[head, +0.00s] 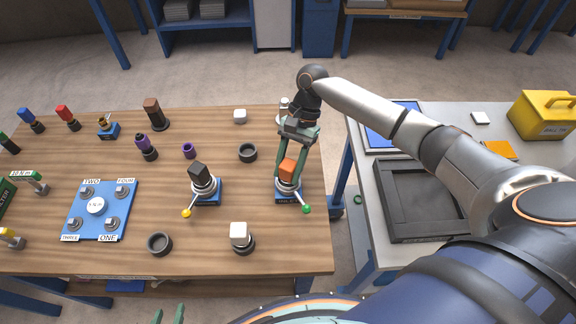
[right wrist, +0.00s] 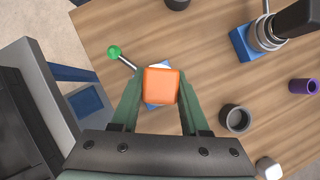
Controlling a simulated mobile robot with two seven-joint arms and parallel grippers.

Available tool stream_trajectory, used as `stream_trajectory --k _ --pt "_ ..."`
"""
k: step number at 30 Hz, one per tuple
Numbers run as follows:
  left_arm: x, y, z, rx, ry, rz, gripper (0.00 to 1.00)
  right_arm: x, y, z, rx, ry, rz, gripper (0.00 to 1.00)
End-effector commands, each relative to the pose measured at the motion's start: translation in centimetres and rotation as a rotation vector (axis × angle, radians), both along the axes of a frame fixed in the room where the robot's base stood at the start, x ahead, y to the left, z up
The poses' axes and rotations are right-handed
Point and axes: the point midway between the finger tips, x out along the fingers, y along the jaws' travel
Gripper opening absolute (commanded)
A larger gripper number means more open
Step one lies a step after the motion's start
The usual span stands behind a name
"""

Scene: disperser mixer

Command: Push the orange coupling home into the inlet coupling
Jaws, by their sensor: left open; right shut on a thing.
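The orange coupling (head: 287,168) stands roughly upright at the mouth of the inlet coupling (head: 289,188), a metal socket on a small blue base with a green-knobbed lever (head: 306,209). How deep it sits in the socket is hidden. My right gripper (head: 290,162) comes from above and is shut on the orange coupling. In the right wrist view the orange block (right wrist: 161,86) lies between the two green fingers and covers most of the socket; the green knob (right wrist: 114,52) shows at upper left. My left gripper (head: 168,316) is open and empty at the bottom edge.
A similar blue-based socket with a black block (head: 199,170) and yellow-knobbed lever stands to the left. A dark ring (head: 248,152) and a white-topped piece (head: 239,234) are nearby. A blue numbered plate (head: 83,225) lies further left. A grey table (head: 470,135) stands at right.

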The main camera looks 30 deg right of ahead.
Motion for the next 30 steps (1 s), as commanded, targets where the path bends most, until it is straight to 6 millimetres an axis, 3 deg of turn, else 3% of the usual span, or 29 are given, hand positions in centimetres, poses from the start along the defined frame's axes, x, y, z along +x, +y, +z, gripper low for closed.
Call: stream_trajectory --k 1,2,10,21,30 --pt "0.0 0.0 0.0 0.0 0.0 0.0 0.5 0.0 0.0 -0.1 0.002 -0.001 0.0 0.0" --pt "0.0 0.0 0.0 0.0 0.0 0.0 0.5 0.0 0.0 -0.1 0.001 -0.001 0.0 0.47" --pt "0.0 0.0 0.0 0.0 0.0 0.0 0.5 0.0 0.0 -0.1 0.001 -0.001 0.0 0.77" --pt "0.0 0.0 0.0 0.0 0.0 0.0 0.5 0.2 -0.2 0.4 0.0 -0.002 -0.001 0.8" --pt "0.0 0.0 -0.4 0.0 0.0 0.0 0.5 1.9 -2.6 5.3 0.0 -0.005 -0.003 0.8"
